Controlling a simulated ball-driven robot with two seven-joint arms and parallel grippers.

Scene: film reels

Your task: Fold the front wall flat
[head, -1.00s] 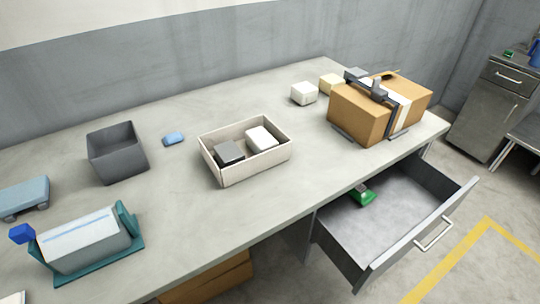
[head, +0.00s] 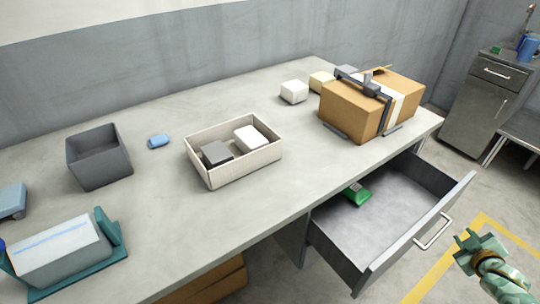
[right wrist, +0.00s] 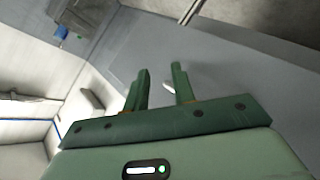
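A beige open-top box (head: 245,165) stands on the grey table in the head view. Its front wall (head: 245,168) is upright. A dark grey block (head: 217,153) and a white block (head: 250,138) lie inside. A dark grey open bin (head: 98,165) stands to its left, walls upright. My right gripper (head: 467,241) is at the lower right, beyond the open drawer's handle and far from the box. In the right wrist view its two green fingers (right wrist: 161,80) are apart with nothing held between them. My left gripper does not show.
The open drawer (head: 375,215) holds a green object (head: 358,194) and juts out at the table's right front. A brown carton (head: 365,108) stands at the right end. A teal-based holder (head: 70,255) sits front left. The table in front of the beige box is clear.

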